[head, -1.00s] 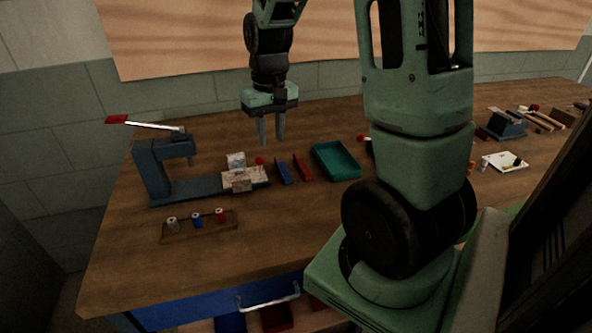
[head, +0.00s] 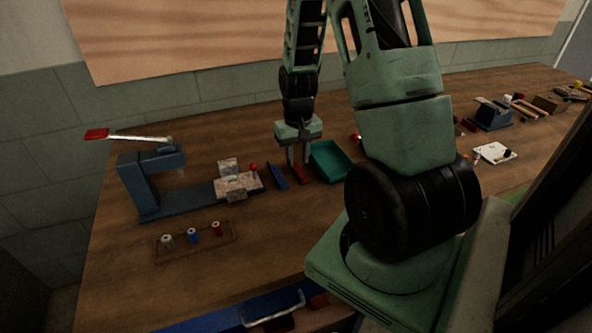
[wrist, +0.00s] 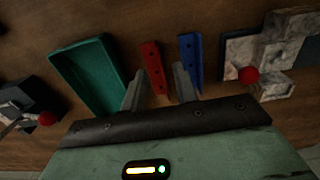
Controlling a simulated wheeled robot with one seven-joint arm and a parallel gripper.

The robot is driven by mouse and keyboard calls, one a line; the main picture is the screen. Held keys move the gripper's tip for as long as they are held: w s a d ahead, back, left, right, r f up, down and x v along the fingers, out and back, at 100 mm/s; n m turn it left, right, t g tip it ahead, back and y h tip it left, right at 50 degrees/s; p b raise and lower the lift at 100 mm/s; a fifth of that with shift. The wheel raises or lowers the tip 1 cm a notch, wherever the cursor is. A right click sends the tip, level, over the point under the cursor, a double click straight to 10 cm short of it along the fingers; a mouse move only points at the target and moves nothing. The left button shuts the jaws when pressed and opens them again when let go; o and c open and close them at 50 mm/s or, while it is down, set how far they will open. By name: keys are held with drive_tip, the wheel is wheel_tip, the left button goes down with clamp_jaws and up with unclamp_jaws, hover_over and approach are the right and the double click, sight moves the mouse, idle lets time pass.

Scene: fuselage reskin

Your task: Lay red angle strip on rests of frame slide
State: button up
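The red angle strip (head: 302,174) lies on the bench to the right of the blue angle strip (head: 277,177). In the wrist view the red strip (wrist: 152,66), with small holes along it, shows between my fingertips. The blue strip (wrist: 191,58) is just beyond the right finger. My gripper (head: 298,158) is open and empty, pointing down above the red strip; it also shows in the wrist view (wrist: 160,72). The pale, mottled frame slide (head: 238,185), with a red knob, sits at the end of the blue-grey press. Its rests are too small to make out.
A teal tray (head: 331,161) stands right of the strips. The press (head: 150,185) with a red-handled lever is at the left. A wooden holder (head: 197,250) with several spools lies in front. The bench front centre is clear.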

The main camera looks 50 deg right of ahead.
sight(298, 174)
drive_tip(key=shift+f+p, duration=0.6)
drive_tip(key=shift+f, duration=2)
clamp_jaws()
